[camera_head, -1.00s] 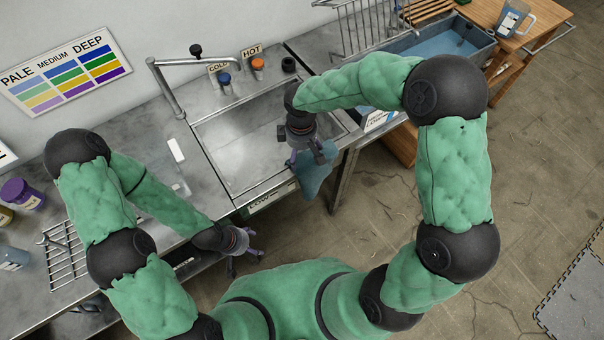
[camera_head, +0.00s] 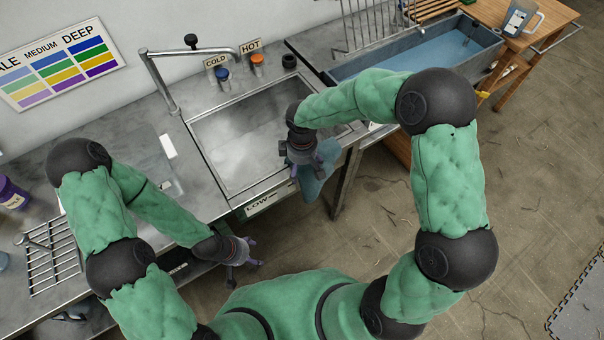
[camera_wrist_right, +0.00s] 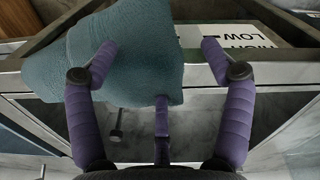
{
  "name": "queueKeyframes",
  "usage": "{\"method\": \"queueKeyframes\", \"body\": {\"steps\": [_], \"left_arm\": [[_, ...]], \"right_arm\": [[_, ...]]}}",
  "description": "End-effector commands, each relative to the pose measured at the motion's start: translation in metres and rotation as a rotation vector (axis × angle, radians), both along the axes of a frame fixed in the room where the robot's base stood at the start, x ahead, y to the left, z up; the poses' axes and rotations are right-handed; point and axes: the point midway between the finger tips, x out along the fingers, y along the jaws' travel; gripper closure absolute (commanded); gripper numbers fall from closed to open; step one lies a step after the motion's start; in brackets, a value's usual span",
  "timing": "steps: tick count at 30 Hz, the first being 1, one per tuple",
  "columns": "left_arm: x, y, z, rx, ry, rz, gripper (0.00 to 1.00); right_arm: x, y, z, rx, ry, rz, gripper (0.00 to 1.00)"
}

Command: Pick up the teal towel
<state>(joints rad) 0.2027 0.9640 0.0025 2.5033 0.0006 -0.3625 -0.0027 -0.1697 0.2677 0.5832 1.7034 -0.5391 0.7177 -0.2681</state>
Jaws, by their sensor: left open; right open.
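The teal towel (camera_head: 316,178) hangs over the front right corner of the sink basin. In the right wrist view the towel (camera_wrist_right: 120,52) fills the upper left, draped over the rim. My right gripper (camera_head: 302,166) is over the towel at the sink's front edge. In the right wrist view my right gripper (camera_wrist_right: 158,52) has its purple fingers spread, the left finger and the lower one overlapping the towel, the right finger clear of it. Whether they touch the cloth I cannot tell. My left gripper (camera_head: 246,263) is open and empty, low in front of the counter.
The steel sink (camera_head: 240,130) has a tap (camera_head: 190,55) behind it. A LOW/HIGH label (camera_head: 268,198) is on its front. A blue-lined trough (camera_head: 420,55) stands to the right, and a wire rack (camera_head: 52,255) lies at the left.

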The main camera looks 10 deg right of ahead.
Motion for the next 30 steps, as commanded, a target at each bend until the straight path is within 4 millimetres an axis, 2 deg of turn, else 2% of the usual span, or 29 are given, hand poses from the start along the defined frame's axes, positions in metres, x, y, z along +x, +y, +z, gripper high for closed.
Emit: {"method": "queueKeyframes", "body": {"steps": [5, 6, 12, 15, 21, 30], "left_arm": [[0.0001, 0.0001, 0.0004, 0.0, 0.0, 0.0, 0.32], [0.0001, 0.0001, 0.0004, 0.0, 0.0, 0.0, 0.32], [0.0001, 0.0, 0.0003, 0.0, 0.0, 0.0, 0.32], [0.0001, 0.0, 0.0002, 0.0, 0.0, 0.0, 0.32], [0.0001, 0.0, -0.0001, 0.0, 0.0, 0.0, 0.32], [0.0001, 0.0, -0.0005, 0.0, 0.0, 0.0, 0.32]], "right_arm": [[-0.0028, -0.0002, -0.0022, -0.002, 0.008, 0.001, 0.22], [-0.0029, -0.0002, -0.0024, -0.002, 0.008, 0.001, 0.19], [-0.004, -0.0004, -0.0031, -0.003, 0.012, 0.001, 0.47], [-0.0053, -0.0005, -0.0042, -0.004, 0.015, 0.002, 0.57], [-0.0084, -0.0007, -0.0072, -0.006, 0.024, 0.003, 0.7], [-0.0091, -0.0012, -0.0083, -0.007, 0.028, 0.002, 0.78]]}}
